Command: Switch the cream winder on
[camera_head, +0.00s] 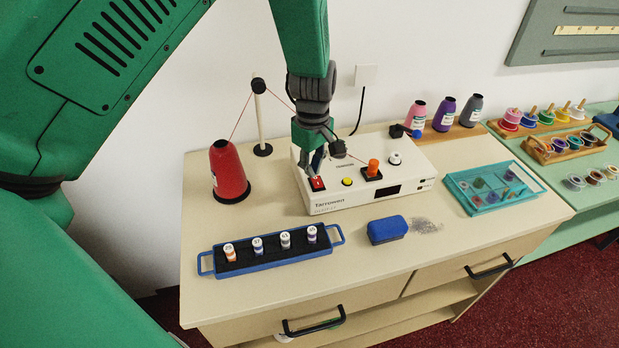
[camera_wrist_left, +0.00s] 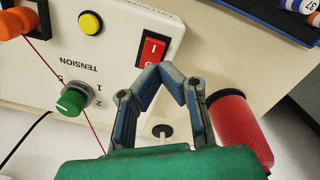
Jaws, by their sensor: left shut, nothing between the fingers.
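The cream winder (camera_head: 350,199) stands on the counter, with "Tarrowen" on its front. It also fills the upper left of the left wrist view (camera_wrist_left: 113,60). Its red rocker switch (camera_head: 317,184) is at the left end of its top; in the left wrist view the switch (camera_wrist_left: 152,46) shows a white I mark. I cannot tell which side is pressed in. My left gripper (camera_head: 316,165) is above the switch, its fingertips together and empty. In the left wrist view the fingertips (camera_wrist_left: 164,68) appear just beside the switch's lower end; contact is unclear. My right gripper is out of view.
A yellow button (camera_head: 347,182), an orange bobbin (camera_head: 373,167) and a dial (camera_head: 395,158) share the winder's top. A red thread cone (camera_head: 228,170) and thread post (camera_head: 260,120) stand left. A blue vial rack (camera_head: 270,262) and blue block (camera_head: 387,230) lie in front.

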